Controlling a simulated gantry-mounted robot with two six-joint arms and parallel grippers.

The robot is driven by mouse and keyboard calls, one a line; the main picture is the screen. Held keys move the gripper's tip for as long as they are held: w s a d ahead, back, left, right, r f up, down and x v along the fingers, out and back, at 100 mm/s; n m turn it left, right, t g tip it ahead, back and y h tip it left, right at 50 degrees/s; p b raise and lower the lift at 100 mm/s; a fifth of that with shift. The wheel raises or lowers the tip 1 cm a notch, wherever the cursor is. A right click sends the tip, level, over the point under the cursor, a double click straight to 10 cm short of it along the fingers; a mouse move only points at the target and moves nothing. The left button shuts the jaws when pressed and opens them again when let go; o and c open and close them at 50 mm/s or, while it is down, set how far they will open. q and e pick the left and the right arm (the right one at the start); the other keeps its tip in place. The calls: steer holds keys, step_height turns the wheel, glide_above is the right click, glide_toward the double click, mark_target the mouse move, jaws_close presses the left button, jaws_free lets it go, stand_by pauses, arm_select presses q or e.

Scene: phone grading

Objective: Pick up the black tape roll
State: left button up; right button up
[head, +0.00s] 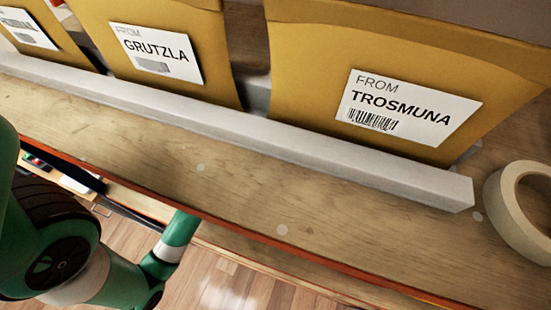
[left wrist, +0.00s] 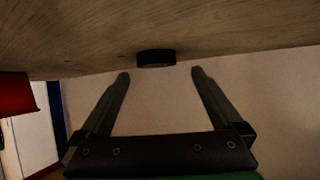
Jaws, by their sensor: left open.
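The black tape roll (left wrist: 156,58) shows in the left wrist view as a small dark disc against a wooden surface (left wrist: 240,30). My left gripper (left wrist: 160,75) is open, with its two fingers spread to either side of the roll's position in the picture. The roll appears just beyond the fingertips, with nothing between the fingers. I cannot tell the exact gap. The black roll is not visible in the head view, where green arm links show at the lower left but no gripper fingers. My right gripper is in neither view.
In the head view, yellow envelopes with labels, one reading TROSMUNA (head: 400,112) and one GRUTZLA (head: 155,52), stand behind a white bar (head: 250,130) on a wooden shelf. A cream tape roll (head: 508,205) lies at the right. A red object (left wrist: 15,95) is at left in the wrist view.

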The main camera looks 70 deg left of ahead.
arm_select(q)
steer(key=x, duration=0.2)
steer(key=b+x, duration=0.1)
steer(key=x, duration=0.2)
steer(key=shift+w+d+r, duration=0.1)
steer(key=shift+w+d, duration=0.1)
steer(key=shift+w, duration=0.15)
steer(key=c, duration=1.2)
steer(key=shift+c, duration=0.2)
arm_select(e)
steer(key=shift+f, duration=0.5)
arm_select(q)
steer(key=shift+r, duration=0.1)
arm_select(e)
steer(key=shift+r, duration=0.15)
